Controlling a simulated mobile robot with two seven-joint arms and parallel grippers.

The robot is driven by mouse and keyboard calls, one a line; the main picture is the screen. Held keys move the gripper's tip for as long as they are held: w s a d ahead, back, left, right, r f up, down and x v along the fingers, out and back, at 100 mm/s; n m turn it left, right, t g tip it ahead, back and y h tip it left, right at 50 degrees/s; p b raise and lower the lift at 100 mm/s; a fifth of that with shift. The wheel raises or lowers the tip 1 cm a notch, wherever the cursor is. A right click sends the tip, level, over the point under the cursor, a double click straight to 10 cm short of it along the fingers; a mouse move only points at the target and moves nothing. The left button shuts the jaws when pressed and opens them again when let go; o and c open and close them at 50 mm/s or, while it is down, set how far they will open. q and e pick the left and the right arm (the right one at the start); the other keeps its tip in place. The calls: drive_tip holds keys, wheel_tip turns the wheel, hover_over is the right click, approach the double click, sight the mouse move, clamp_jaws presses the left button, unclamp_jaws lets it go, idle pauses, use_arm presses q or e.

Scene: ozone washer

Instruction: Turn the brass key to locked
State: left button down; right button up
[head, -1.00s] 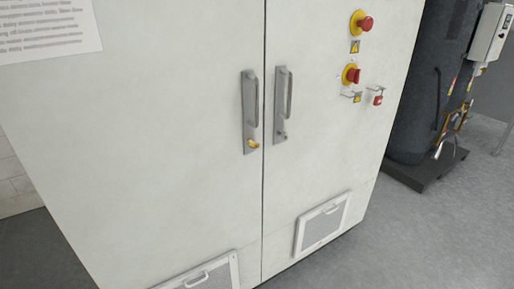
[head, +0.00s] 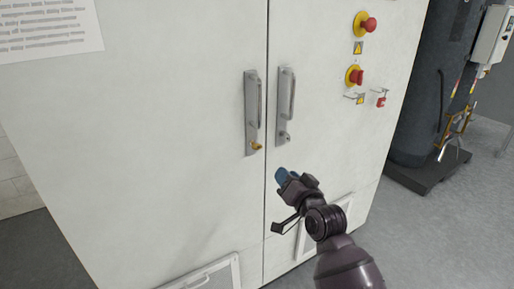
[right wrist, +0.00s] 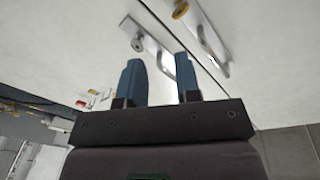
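The brass key (head: 256,145) sits at the bottom of the left door's handle plate (head: 251,110) on the white cabinet. It also shows in the right wrist view (right wrist: 180,10), at the top, on its plate. My right gripper (head: 283,174) is below and to the right of the key, in front of the right door. In the right wrist view its two blue fingers (right wrist: 160,80) stand apart with nothing between them. The gripper is not touching the key. The key's exact angle is too small to tell. My left gripper is not in view.
The right door has a similar handle plate (head: 286,105) close beside. Red and yellow knobs (head: 356,76) and a small red padlock-like item (head: 381,102) are at the upper right. Vent panels (head: 215,275) are low on the doors. A dark tank stands at the right.

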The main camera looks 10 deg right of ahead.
sight(257, 146)
drive_tip(key=w+a+m, duration=0.1)
drive_tip(key=w+m, duration=0.2)
drive_tip(key=w, duration=0.1)
drive_tip(key=w+a+r+m+y+b, duration=0.1)
drive_tip(key=w+a+m, duration=0.1)
drive_tip(key=w+m, duration=0.1)
drive_tip(key=w+a+r+m+y, duration=0.1)
drive_tip(key=w+m, duration=0.2)
drive_tip(key=w, duration=0.2)
drive_tip(key=shift+w+a+m+g+b, duration=0.2)
drive_tip(key=shift+m+g+b, duration=0.15)
drive_tip(key=shift+m+g, duration=0.05)
drive_tip(key=shift+w+a, duration=0.15)
drive_tip(key=shift+w, duration=0.4)
drive_tip(key=shift+r, duration=0.1)
clamp_jaws()
